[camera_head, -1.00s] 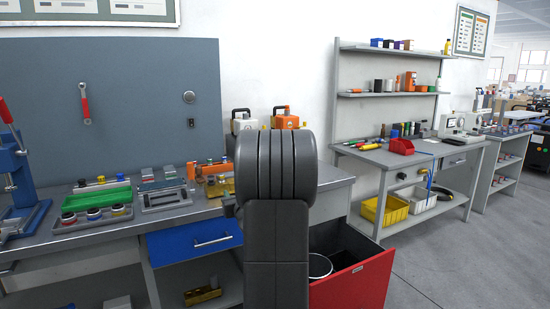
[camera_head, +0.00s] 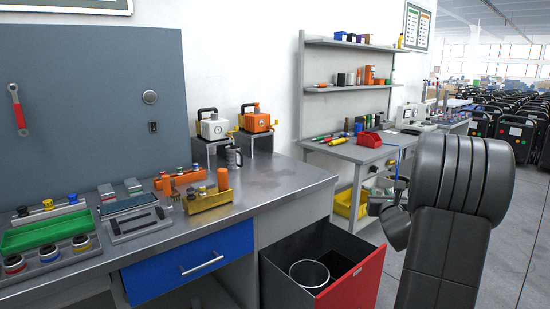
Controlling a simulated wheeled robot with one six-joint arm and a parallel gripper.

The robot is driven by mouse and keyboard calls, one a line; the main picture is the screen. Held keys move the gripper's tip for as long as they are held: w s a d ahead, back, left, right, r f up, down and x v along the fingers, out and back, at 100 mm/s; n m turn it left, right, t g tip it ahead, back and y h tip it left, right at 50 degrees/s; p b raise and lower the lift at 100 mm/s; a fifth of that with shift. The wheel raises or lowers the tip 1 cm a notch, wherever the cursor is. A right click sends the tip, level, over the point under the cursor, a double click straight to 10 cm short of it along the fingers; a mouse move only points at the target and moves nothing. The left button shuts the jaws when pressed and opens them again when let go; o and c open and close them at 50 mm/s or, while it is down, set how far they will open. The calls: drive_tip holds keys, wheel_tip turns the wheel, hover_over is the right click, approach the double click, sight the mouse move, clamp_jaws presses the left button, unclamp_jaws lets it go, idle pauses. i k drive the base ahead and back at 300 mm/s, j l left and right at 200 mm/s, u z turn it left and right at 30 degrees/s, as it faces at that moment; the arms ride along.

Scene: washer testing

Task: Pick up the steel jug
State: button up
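A small grey jug-like vessel with a dark handle (camera_head: 233,157), which looks like the steel jug, stands upright on the steel bench top (camera_head: 282,185), in front of the pump stands. My arm fills the right side of the view, well to the right of the jug and apart from it. Part of my gripper (camera_head: 380,205) seems to show at the left edge of the arm, beyond the bench's right end. Its fingers are too small and hidden to tell whether they are open or shut.
An open red-fronted drawer (camera_head: 352,285) with a metal bucket (camera_head: 309,273) juts out below the bench. A yellow block holder (camera_head: 208,200) and an orange rack (camera_head: 180,180) stand left of the jug. The bench top's right end is clear.

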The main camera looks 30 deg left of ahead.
sight(234, 155)
drive_tip(key=j+z, duration=0.4)
drive_tip(key=j, duration=0.45)
drive_tip(key=j+z, duration=0.45)
drive_tip(key=j, duration=0.4)
drive_tip(key=j+u, duration=0.1)
drive_tip(key=j, duration=0.6)
drive_tip(key=j+u, duration=0.1)
drive_tip(key=u, duration=0.3)
drive_tip(key=i+j+u, duration=0.1)
drive_tip(key=u, duration=0.3)
drive_tip(key=i+u, duration=0.15)
drive_tip(key=u, duration=0.25)
